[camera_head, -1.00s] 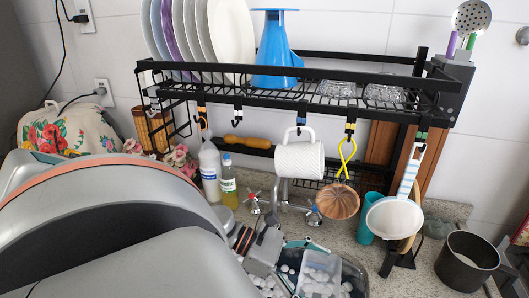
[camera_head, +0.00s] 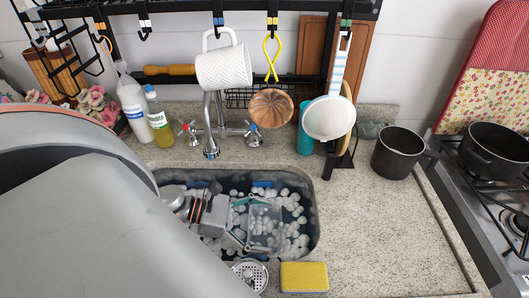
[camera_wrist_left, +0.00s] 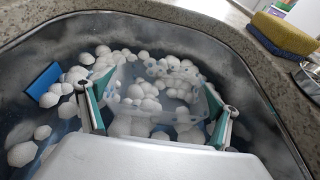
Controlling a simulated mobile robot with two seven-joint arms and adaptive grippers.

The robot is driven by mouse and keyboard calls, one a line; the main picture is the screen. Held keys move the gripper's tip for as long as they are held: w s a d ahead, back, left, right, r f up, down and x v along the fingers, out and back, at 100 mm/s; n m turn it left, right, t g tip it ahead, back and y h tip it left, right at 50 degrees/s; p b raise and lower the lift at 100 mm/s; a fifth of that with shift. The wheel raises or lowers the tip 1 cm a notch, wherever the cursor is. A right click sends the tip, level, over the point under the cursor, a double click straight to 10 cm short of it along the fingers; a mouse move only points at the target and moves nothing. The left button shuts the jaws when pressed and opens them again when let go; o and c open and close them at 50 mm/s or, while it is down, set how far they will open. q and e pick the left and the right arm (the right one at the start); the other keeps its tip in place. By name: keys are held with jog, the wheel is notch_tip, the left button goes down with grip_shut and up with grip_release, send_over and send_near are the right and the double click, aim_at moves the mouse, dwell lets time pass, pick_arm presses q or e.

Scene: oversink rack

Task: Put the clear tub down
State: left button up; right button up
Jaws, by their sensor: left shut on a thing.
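The clear tub (camera_head: 265,226) is a see-through box in the sink (camera_head: 309,205), among white foam balls. My left gripper (camera_head: 246,221) reaches down into the sink from the left and is shut on the tub. In the left wrist view the tub (camera_wrist_left: 160,75) lies between the two teal-padded fingers of my left gripper (camera_wrist_left: 158,110). Foam shows around and through its walls, so I cannot tell whether its base touches the sink floor. My right gripper is not in view.
A yellow sponge (camera_head: 304,276) and a metal strainer (camera_head: 250,274) lie at the sink's front edge. The faucet (camera_head: 209,140) stands behind the sink. A dark pot (camera_head: 398,153) stands to the right. The counter (camera_head: 385,235) right of the sink is clear.

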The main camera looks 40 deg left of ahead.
aim_at(267, 234)
pick_arm(q)
jog(key=shift+f+b, duration=0.45)
jog(key=shift+f, duration=1.6)
jog(key=shift+f, duration=0.1)
jog(key=o, duration=0.9)
jog(key=shift+p+v, duration=0.5)
jog(key=shift+v, duration=3.3)
jog(key=shift+w+d, duration=0.1)
